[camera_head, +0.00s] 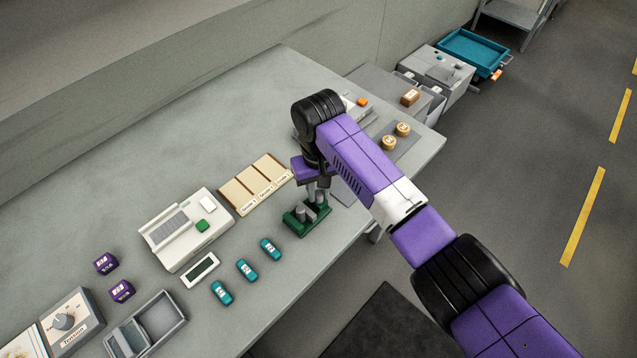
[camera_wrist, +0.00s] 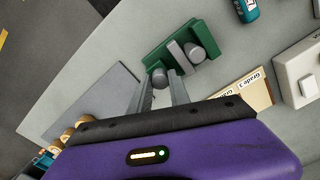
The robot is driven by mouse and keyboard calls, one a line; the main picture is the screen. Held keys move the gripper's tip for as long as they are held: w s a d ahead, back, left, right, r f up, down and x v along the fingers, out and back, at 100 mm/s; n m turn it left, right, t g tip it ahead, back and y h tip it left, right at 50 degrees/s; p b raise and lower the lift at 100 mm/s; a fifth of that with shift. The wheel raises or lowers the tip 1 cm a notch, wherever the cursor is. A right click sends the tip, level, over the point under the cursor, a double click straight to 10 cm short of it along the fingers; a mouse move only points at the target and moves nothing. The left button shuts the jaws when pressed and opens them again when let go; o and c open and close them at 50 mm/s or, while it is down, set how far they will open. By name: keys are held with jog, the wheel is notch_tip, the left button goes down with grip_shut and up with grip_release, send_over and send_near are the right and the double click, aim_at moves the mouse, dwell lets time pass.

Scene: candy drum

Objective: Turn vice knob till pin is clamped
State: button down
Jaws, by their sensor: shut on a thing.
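The green vice (camera_head: 305,219) stands on the grey table, and it also shows in the wrist view (camera_wrist: 180,40). A short grey upright cylinder, which looks like the pin (camera_wrist: 194,52), stands at the vice beside a grey jaw plate (camera_wrist: 179,53). The dark grey round knob (camera_wrist: 159,76) is at the vice's near end in the wrist view. My gripper (camera_wrist: 160,85) reaches down with its two fingers on either side of the knob, shut on it. In the head view my gripper (camera_head: 320,194) partly hides the vice. Whether the jaw touches the pin is unclear.
Several teal blocks (camera_head: 247,270) lie left of the vice. A beige labelled tray (camera_head: 255,184) and a white device (camera_head: 187,230) are behind it. Yellow round pieces (camera_head: 389,143) lie at the right. Bare table (camera_head: 315,258) lies in front of the vice, up to the edge.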

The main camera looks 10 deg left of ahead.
aim_at(318, 194)
jog(key=m+p, duration=0.2)
jog(key=m, duration=0.2)
jog(key=shift+r, duration=0.15)
jog(key=shift+m+p, duration=0.45)
jog(key=shift+m, duration=0.85)
jog(key=shift+w, duration=0.1)
jog(key=c, duration=1.2)
grip_release()
jog(key=shift+r+b, duration=0.65)
jog(key=shift+r, duration=3.2)
